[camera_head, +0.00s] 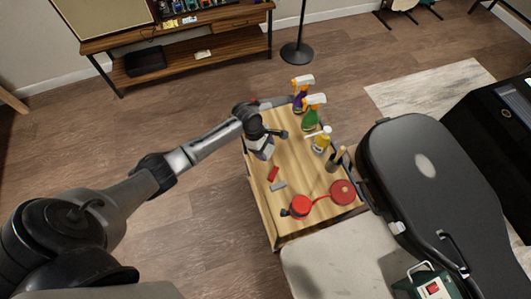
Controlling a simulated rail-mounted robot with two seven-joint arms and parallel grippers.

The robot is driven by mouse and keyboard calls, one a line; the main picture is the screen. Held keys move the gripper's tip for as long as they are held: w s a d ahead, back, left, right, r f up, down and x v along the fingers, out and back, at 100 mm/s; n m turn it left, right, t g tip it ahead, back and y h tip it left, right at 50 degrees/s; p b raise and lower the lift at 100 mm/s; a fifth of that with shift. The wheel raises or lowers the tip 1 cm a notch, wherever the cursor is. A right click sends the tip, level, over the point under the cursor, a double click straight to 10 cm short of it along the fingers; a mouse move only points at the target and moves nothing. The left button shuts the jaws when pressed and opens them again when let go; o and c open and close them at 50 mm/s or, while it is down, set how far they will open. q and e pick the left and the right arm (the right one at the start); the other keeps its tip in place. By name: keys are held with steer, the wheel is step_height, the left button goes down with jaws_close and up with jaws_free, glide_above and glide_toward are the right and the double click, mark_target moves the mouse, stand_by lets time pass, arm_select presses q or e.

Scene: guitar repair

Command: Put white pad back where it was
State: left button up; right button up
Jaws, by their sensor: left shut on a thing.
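My left gripper (279,103) reaches in from the left over the far end of the wooden cart top. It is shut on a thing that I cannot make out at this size. No white pad can be clearly picked out; one in the grip would be too small or hidden to tell. A small pale flat thing (203,54) lies on the lower shelf of the bench at the back; I cannot tell whether it is the pad. My right gripper is not in view.
The cart top (306,177) holds a purple spray bottle (299,102), a green one (311,120), a yellow bottle (321,142), a dark-topped bottle (262,150) and red round things (301,206). A black guitar case (433,165) stands close on the right. A pale surface (335,265) is in front.

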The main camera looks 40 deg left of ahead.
mark_target(266, 153)
arm_select(q)
step_height(266, 153, down, 4)
steer(key=shift+r+b, duration=0.1)
steer(key=shift+b, duration=0.4)
steer(key=o, duration=0.6)
steer(key=shift+c, duration=0.2)
